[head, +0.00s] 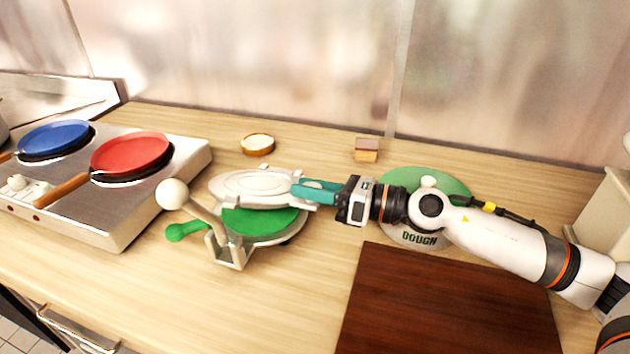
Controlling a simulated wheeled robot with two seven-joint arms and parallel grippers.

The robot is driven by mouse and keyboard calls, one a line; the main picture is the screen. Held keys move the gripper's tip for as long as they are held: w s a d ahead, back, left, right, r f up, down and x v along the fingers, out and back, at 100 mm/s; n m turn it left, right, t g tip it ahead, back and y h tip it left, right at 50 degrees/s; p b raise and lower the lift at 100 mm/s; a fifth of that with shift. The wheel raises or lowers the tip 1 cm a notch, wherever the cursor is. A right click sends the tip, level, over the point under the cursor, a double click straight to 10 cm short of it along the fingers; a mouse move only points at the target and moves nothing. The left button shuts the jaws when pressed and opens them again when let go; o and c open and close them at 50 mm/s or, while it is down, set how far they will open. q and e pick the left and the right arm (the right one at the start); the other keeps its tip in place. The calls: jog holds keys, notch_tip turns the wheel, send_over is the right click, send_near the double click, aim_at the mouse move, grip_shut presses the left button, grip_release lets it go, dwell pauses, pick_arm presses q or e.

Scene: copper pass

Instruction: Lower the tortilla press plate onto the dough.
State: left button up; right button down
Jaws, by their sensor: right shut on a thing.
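The tortilla press stands on the counter left of the middle. Its pale upper plate (250,184) is raised a little and tilted over the lower part, with a gap at the near side. A green round sheet (258,221) shows in the gap on the press base (262,240). Whether dough lies under the plate is hidden. A lever with a white ball knob (172,194) stands up at the press's left front. My right gripper (303,191), with teal fingers, is shut on the plate's right edge. My left gripper is not in view.
A round container marked DOUGH (419,239) with a green top sits partly behind my right arm. A dark brown board (450,310) lies in front. A stove (130,205) with blue and red pans is at left. A small bowl (257,144) and a small block (366,152) stand behind.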

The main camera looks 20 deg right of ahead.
jog(key=shift+s+a+f+n+b, duration=0.2)
jog(key=shift+s+f+n+b, duration=0.1)
jog(key=shift+f+n, duration=0.25)
jog(key=c, duration=1.1)
grip_release()
notch_tip(320, 180, up, 10)
jog(key=p, duration=0.4)
jog(key=shift+p, duration=0.4)
jog(key=shift+o, duration=0.2)
